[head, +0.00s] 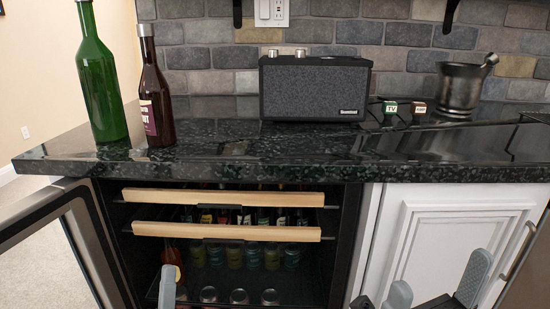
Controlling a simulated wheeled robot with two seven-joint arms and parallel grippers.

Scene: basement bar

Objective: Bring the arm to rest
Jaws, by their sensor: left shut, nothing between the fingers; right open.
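My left gripper (167,287) shows only as a grey fingertip at the bottom edge, in front of the open drinks fridge (345,240). It is shut and holds nothing. My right gripper (437,285) is at the bottom right, in front of the white cabinet door (445,235). Its grey fingers are spread apart, with nothing seen between them. Most of both arms is out of view.
The fridge door (75,240) stands open at left. Wood-fronted racks (225,199) hold bottles above several cans (239,296). The dark counter (270,150) bears a green bottle (97,75), a brown bottle (156,95), a speaker (314,88) and a metal mortar (461,88).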

